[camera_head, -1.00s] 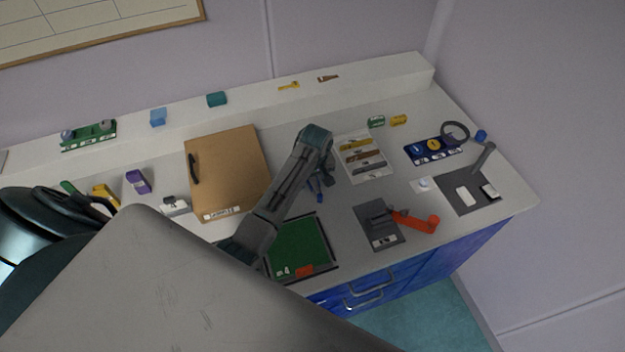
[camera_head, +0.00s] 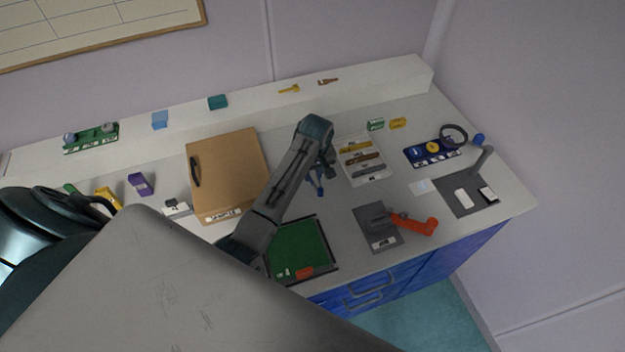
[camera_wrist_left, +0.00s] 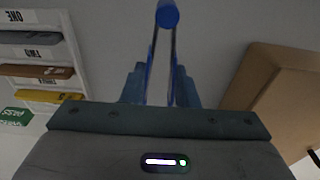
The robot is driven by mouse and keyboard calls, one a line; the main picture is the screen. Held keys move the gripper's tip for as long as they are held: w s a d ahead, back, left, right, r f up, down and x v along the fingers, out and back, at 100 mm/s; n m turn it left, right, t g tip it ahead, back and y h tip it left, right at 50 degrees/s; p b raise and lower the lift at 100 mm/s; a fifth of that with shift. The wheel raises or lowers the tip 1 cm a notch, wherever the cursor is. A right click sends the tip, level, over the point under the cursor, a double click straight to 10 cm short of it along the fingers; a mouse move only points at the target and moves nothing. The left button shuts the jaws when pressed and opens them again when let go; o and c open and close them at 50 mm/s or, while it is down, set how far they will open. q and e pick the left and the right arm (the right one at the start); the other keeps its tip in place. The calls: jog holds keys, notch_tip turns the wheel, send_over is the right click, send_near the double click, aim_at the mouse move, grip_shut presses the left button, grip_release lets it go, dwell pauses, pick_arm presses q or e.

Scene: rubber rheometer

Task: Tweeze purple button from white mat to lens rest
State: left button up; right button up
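My left gripper (camera_head: 319,172) hangs beside the brown board, above the counter. In the left wrist view its fingers (camera_wrist_left: 160,90) are close together around blue tweezers (camera_wrist_left: 167,16) with thin metal prongs. The tweezers also show as a small blue shape (camera_head: 318,188) in the head view. The small white mat (camera_head: 420,187) lies to the right, well apart from the gripper. I cannot make out a purple button on it. I cannot tell for certain which piece is the lens rest; a dark ring (camera_head: 453,135) stands at the blue tray. My right gripper is not in view.
A labelled tray of bars (camera_head: 379,182) lies between the gripper and the white mat. A grey plate with a red-orange handle (camera_head: 418,224), a green mat (camera_head: 297,250) and a dark pad with an upright post (camera_head: 484,158) stand nearby. A brown board (camera_head: 228,165) is left.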

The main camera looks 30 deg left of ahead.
pick_arm(q)
notch_tip(320, 180, up, 7)
jog(key=shift+r, duration=0.2)
dwell(0.5)
